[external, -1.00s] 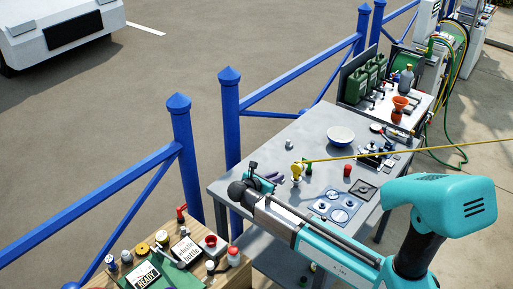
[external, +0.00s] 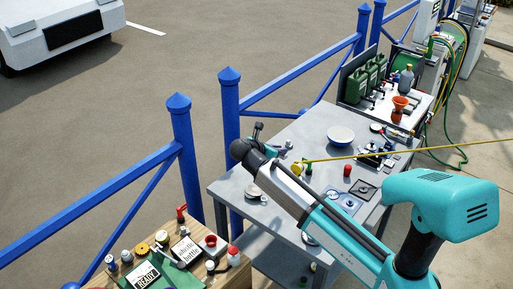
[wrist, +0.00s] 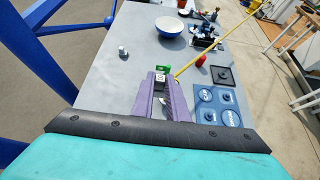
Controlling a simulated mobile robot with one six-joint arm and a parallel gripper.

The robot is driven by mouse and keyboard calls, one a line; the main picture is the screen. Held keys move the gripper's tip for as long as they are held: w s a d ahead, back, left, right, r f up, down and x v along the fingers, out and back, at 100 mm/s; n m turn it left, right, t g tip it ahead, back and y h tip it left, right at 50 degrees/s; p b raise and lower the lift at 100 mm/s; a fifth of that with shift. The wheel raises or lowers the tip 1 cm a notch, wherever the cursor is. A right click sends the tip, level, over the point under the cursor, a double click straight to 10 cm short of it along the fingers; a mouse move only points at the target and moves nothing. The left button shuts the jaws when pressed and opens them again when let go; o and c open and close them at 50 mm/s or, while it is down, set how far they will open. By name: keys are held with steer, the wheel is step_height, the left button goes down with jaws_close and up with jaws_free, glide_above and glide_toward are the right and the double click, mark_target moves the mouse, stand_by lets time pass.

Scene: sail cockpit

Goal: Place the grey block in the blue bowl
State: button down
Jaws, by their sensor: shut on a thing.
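The blue bowl (external: 341,140), pale inside and blue outside, stands on the far part of the grey table; it also shows at the top of the wrist view (wrist: 169,31). My gripper (wrist: 161,84), with purple fingers, is shut on a small grey block (wrist: 160,78) held at the fingertips, partly hidden between them. In the external view my gripper (external: 280,152) is over the table, left of and nearer than the bowl; the block is too small to make out there.
A small grey fitting (wrist: 122,50) stands left of my fingers. A green piece (wrist: 163,69) and a yellow line (wrist: 203,52) lie beyond the fingertips. A red can (wrist: 201,60), dark square plate (wrist: 222,76) and blue panel (wrist: 216,106) are at right. Blue railing (external: 230,120) borders the table.

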mark_target(346, 133)
steer(key=w+d+f+m+g+y+p, duration=0.2)
steer(key=w+d+m+g+p, duration=0.15)
steer(key=w+d, duration=0.4)
steer(key=w+d+f+m+g+y+p, duration=0.2)
steer(key=w+d+f+m+g+p, duration=0.15)
steer(key=w+d, duration=0.45)
steer(key=w+d+r+m+t+y+p, duration=0.1)
steer(key=w+d+r+m+y+p, duration=0.1)
steer(key=w+d+m, duration=0.45)
steer(key=w+d+r+m+y+p, duration=0.1)
steer(key=w+d+r+y+p, duration=0.15)
steer(key=d, duration=0.65)
steer(key=w+d+r+m+t+y+p, duration=0.1)
steer(key=w+d+r+m+y+p, duration=0.15)
steer(key=w+d, duration=0.35)
step_height(346, 133, down, 6)
steer(key=s, duration=0.1)
steer(key=shift+s+d+m+y, duration=0.25)
steer(key=shift+d+m+y, duration=0.05)
steer(key=shift+d+m, duration=0.15)
steer(key=shift+f+b, duration=0.25)
steer(key=shift+b, duration=0.05)
